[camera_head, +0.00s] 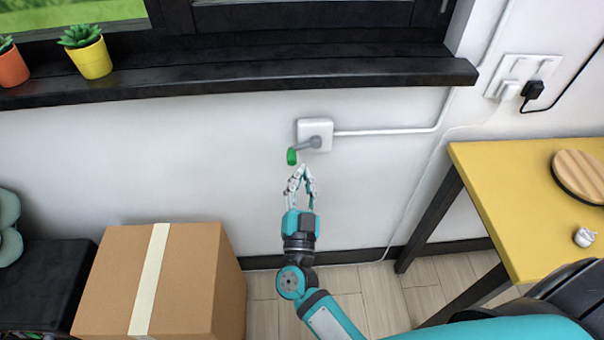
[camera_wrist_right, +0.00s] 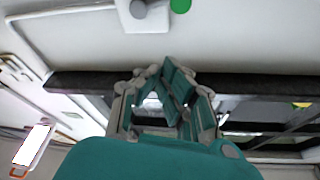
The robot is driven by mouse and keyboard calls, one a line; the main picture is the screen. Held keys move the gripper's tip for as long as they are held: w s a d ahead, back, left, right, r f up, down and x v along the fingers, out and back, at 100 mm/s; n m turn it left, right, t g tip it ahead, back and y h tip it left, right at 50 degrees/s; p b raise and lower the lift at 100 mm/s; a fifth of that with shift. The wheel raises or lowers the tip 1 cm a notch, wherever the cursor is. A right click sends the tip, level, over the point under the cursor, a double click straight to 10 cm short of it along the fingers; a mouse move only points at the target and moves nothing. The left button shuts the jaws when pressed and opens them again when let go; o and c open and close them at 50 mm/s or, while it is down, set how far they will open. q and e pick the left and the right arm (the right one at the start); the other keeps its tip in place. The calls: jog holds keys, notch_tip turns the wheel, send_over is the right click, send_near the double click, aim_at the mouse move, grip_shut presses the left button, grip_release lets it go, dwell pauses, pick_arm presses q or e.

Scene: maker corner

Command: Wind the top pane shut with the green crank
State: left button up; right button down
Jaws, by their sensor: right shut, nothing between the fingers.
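The green crank handle (camera_head: 291,156) hangs at the lower left end of a grey crank arm (camera_head: 308,145) on a white wall box (camera_head: 326,127). The handle also shows at the top edge of the right wrist view (camera_wrist_right: 181,5), beside the grey hub (camera_wrist_right: 138,9). My right gripper (camera_head: 301,168) is shut and empty, just below and slightly right of the handle, apart from it in the picture. Its fingers also show in the wrist view (camera_wrist_right: 155,75). Only the lower part of the window (camera_head: 300,15) is visible; the top pane is out of frame. My left gripper is not in view.
A dark sill (camera_head: 240,80) juts out above the crank, with a yellow plant pot (camera_head: 92,60) and an orange one (camera_head: 12,68). A cardboard box (camera_head: 195,285) stands lower left. A yellow table (camera_head: 510,190) is at right. A white conduit (camera_head: 385,132) runs along the wall.

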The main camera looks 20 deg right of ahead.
jog(key=w+d+f, duration=0.1)
jog(key=w, duration=0.6)
jog(key=shift+w+d+f, duration=0.15)
jog(key=shift+w+d, duration=0.1)
jog(key=shift+d, duration=0.15)
jog(key=shift+a+f+n+y+p, duration=0.1)
jog(key=shift+f+n+y+p, duration=0.2)
jog(key=shift+n+y+p, duration=0.5)
jog(key=shift+f+n+t+y+p, duration=0.3)
jog(key=shift+f+n+y, duration=0.1)
jog(key=shift+n, duration=0.75)
jog(key=shift+f+n+t+y+p, duration=0.15)
jog(key=shift+f+n+y+p, duration=0.2)
jog(key=shift+n, duration=0.85)
jog(key=shift+f+n+t+y+p, duration=0.25)
jog(key=shift+n+y, duration=0.2)
jog(key=shift+n, duration=0.7)
jog(key=shift+f, duration=0.1)
